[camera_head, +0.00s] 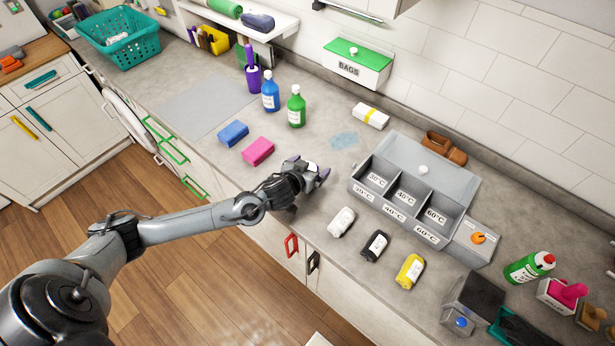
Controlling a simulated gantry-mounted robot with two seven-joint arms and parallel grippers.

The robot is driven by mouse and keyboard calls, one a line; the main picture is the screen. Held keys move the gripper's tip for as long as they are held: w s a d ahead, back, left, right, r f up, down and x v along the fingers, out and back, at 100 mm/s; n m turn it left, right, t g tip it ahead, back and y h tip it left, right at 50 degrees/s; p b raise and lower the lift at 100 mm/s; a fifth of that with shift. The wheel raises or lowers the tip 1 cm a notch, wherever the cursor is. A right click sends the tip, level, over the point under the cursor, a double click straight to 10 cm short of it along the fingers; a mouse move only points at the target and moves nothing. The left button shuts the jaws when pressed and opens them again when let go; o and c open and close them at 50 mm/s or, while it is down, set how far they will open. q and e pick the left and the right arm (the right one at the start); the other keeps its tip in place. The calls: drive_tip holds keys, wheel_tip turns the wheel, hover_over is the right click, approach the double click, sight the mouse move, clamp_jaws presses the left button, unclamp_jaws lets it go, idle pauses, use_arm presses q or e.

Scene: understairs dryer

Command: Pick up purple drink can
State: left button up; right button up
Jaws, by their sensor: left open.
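My left gripper (312,170) is open over the counter, in the middle of the camera_head view, with its arm coming in from the lower left. A small purple object (323,175) shows at the fingertips. It is mostly hidden by the gripper, so I cannot tell for sure that it is the purple drink can or whether the fingers touch it. My right gripper is not in view.
A grey sorting box (441,221) with temperature labels stands right of the gripper. White (341,221), black (375,246) and yellow (409,271) containers are in front of it. Pink (258,151) and blue (233,133) sponges lie to the left, near a green bottle (296,107).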

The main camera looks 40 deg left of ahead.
use_arm(q)
drive_tip(key=shift+c, duration=0.3)
drive_tip(key=c, duration=1.7)
